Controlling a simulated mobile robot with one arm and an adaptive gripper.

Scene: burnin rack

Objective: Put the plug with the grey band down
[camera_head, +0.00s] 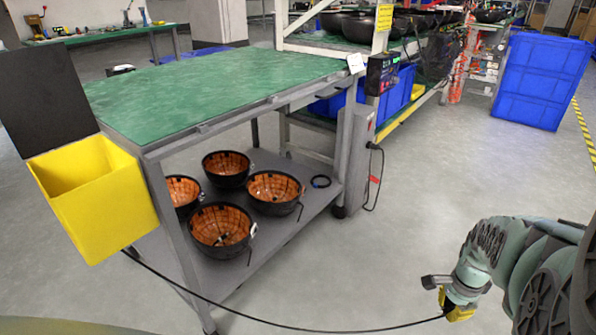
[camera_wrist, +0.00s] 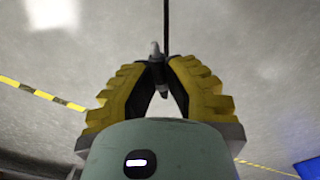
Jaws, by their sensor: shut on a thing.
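My gripper (camera_head: 455,308) is at the lower right in the camera_head view, over the open floor and well to the right of the workbench. In the camera_wrist view its yellow ribbed fingers (camera_wrist: 158,75) close on a small dark plug (camera_wrist: 156,65) with a pale greyish part. Most of the plug is hidden between the fingers, and I cannot make out a band clearly. A black cable (camera_head: 290,326) runs from the gripper in a low curve to the left, toward the workbench beneath the yellow bin. The cable also shows in the camera_wrist view (camera_wrist: 166,25).
Blue crates (camera_head: 540,80) stand at the back right. The floor between is clear.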

